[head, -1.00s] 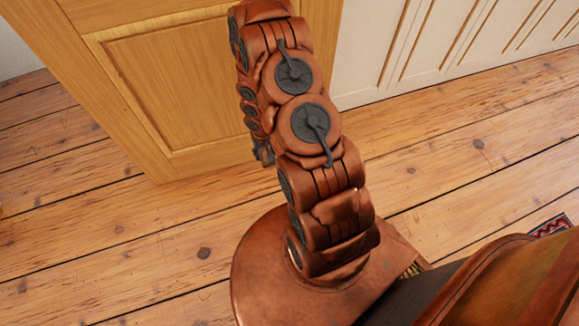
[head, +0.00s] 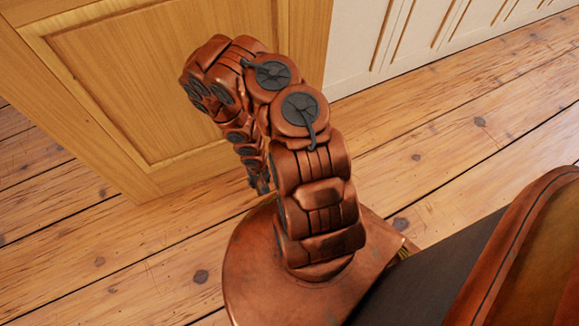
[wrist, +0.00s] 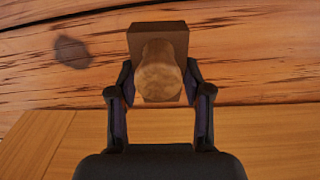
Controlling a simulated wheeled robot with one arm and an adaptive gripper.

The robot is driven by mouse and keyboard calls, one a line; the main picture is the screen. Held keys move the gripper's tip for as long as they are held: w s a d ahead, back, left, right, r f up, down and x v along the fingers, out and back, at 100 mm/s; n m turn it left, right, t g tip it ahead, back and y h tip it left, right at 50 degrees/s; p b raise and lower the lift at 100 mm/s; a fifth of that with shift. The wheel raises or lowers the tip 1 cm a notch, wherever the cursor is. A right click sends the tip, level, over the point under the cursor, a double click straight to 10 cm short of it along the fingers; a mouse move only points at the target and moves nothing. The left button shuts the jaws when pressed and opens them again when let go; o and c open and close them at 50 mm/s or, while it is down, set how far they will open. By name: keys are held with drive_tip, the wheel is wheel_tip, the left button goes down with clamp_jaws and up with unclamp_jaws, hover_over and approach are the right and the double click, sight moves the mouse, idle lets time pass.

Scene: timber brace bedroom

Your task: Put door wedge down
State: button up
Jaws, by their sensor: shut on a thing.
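The door wedge (wrist: 158,72) is a brown wooden piece with a darker square part and a paler rounded end facing the camera. In the wrist view my gripper (wrist: 159,88) is shut on it, one finger on each side of the rounded end. The plank floor lies behind the wedge; I cannot tell whether the wedge touches it. In the head view my gripper (head: 260,185) points down beside my base, close to the panelled wood front, and the wedge cannot be made out.
A pale wooden panelled front (head: 140,75), a door or cabinet, stands close behind my arm. A white panelled wall (head: 410,35) runs to the right of it. The plank floor (head: 460,150) is clear at the right and lower left.

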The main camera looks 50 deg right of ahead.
drive_tip(key=d+b, duration=0.1)
drive_tip(key=d, duration=0.3)
drive_tip(key=s+d+f+b, duration=0.1)
drive_tip(key=d, duration=0.4)
drive_tip(key=s+d+b, duration=0.1)
drive_tip(key=d+b, duration=0.1)
drive_tip(key=d, duration=0.2)
drive_tip(key=shift+d+f, duration=0.15)
drive_tip(key=shift+f, duration=0.1)
drive_tip(key=shift+s+d, duration=0.1)
drive_tip(key=shift+d, duration=1)
drive_tip(key=shift+d+f, duration=0.15)
drive_tip(key=shift+f, duration=0.05)
drive_tip(key=shift+f+b, duration=1.15)
drive_tip(key=shift+f, duration=0.45)
drive_tip(key=shift+f, duration=0.15)
drive_tip(key=o, duration=1.3)
drive_tip(key=shift+o, duration=0.2)
wheel_tip(320, 180, up, 12)
drive_tip(key=p, duration=0.5)
drive_tip(key=shift+r+p, duration=0.2)
drive_tip(key=shift+p, duration=0.15)
